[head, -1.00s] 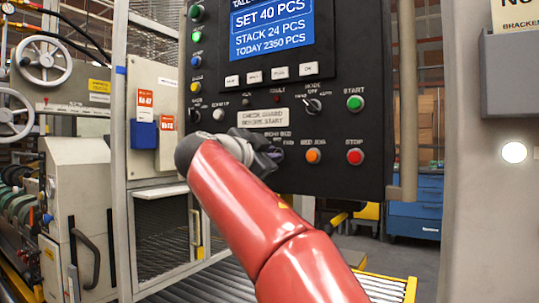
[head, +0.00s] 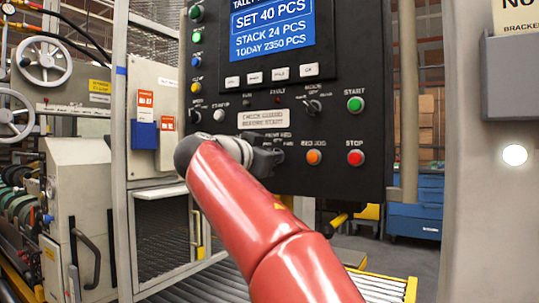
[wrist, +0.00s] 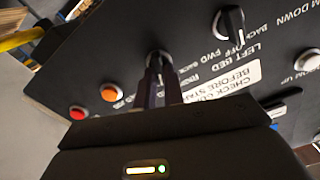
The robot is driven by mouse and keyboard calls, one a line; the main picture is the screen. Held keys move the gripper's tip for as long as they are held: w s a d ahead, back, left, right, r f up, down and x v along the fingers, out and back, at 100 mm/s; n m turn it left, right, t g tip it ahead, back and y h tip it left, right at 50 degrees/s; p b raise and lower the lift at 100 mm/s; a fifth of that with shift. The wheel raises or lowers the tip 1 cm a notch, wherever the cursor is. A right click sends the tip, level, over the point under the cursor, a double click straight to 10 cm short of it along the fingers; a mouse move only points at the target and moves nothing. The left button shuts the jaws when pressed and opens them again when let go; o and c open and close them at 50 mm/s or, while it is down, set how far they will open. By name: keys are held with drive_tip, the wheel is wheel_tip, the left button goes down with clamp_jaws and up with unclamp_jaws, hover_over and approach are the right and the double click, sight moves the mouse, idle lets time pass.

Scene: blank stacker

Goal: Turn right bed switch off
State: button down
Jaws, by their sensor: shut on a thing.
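The right bed switch (wrist: 158,62) is a dark rotary knob on the black control panel, left of the orange button in the head view. My gripper (wrist: 160,88) has its two fingers shut on this knob in the wrist view. In the head view my gripper (head: 270,157) is against the panel at the end of my red arm, and it hides most of the switch and part of its label. Which way the knob points cannot be told.
The panel (head: 350,205) carries an orange button (head: 314,157), a red stop button (head: 355,157), a green start button (head: 355,104) and a blue display (head: 272,27). A white notice plate (head: 263,117) lies just above my gripper.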

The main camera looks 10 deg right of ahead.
drive_tip(key=shift+n, duration=1.9)
drive_tip(key=c, duration=1.5)
unclamp_jaws()
drive_tip(key=shift+a, duration=0.1)
drive_tip(key=b+v, duration=0.1)
drive_tip(key=v, duration=0.6)
drive_tip(key=shift+s+a, duration=0.25)
